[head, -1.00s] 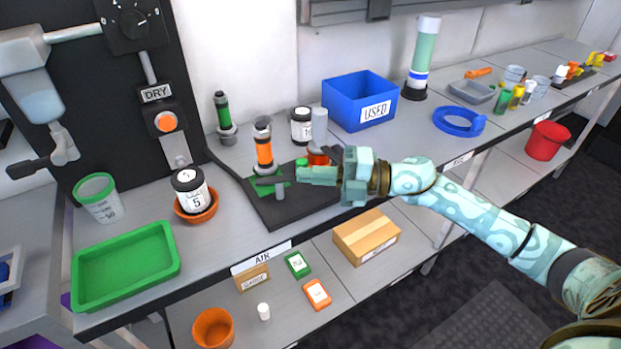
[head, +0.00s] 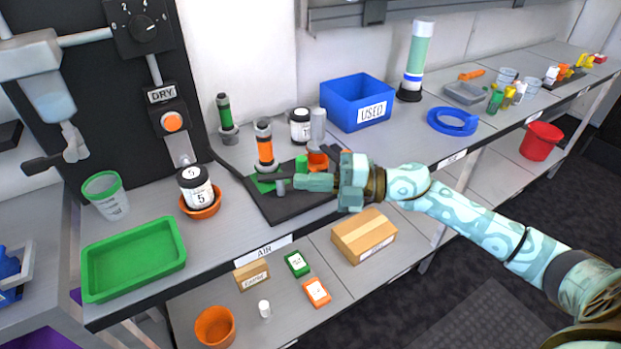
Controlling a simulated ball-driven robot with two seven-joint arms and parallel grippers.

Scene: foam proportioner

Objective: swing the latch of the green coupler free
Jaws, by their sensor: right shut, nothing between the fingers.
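The green coupler (head: 263,187) lies on the black tray (head: 262,207) at the middle of the bench, in front of a standing orange-and-black cylinder (head: 265,150). A short grey piece (head: 282,186), possibly its latch, stands at the right of the green part. My right gripper (head: 299,182) is shut and empty, its tip just right of the grey piece; I cannot tell whether they touch. The fingers and wrist hide part of the tray. My left gripper is not in view.
A blue USED bin (head: 352,88) and a grey cylinder (head: 318,127) are behind. A cardboard box (head: 364,236) sits on the lower shelf.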

